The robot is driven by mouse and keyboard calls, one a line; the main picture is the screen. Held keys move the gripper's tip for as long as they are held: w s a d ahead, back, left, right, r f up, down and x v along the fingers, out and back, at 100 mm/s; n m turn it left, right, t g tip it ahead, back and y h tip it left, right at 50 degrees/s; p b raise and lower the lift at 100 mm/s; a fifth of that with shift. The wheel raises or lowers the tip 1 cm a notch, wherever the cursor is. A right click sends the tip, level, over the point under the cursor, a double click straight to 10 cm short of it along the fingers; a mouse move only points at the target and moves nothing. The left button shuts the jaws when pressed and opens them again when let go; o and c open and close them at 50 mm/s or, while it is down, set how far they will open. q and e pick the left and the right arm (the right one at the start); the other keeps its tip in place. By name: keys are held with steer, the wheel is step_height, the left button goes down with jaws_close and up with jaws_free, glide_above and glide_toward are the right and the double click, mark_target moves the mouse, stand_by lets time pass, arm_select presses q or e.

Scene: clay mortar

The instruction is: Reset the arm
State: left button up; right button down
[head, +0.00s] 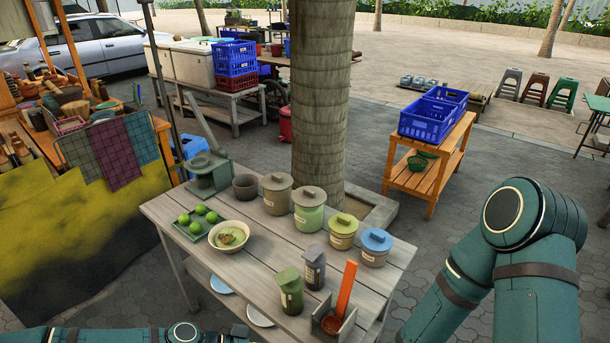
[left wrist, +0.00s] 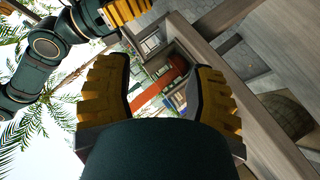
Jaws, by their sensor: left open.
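My left arm (head: 130,337) lies along the bottom left edge of the head view; its gripper does not show clearly there. In the left wrist view my left gripper (left wrist: 160,80) is open, its two yellow-padded fingers wide apart with nothing held. An orange-red handle (left wrist: 163,86) shows beyond the gap between them, seemingly apart from the fingers. My right arm (head: 520,255) is bent at the right of the head view, its gripper out of frame. Yellow pads of what looks like my right gripper (left wrist: 128,10) show at the top of the left wrist view, partly cut off.
A grey slatted table (head: 190,255) holds lidded jars, a dark clay pot (head: 245,187), a bowl (head: 229,236), green limes on a tray, and an orange upright handle (head: 346,288) at the front corner. A tree trunk (head: 320,100) stands behind it. Paving right of the table is open.

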arm_select(q)
steer(key=s+d+f+n+g+y, duration=0.1)
steer(key=s+d+f+n+y, duration=0.1)
steer(key=s+d+f, duration=0.1)
steer(key=s+a+f+n+t+y, duration=0.1)
steer(key=a+f+n+y, duration=0.2)
steer(key=a+n+y, duration=0.3)
steer(key=shift+f+y, duration=0.4)
steer(key=shift+y, duration=0.2)
steer(key=shift+s, duration=0.1)
stand_by(0.3)
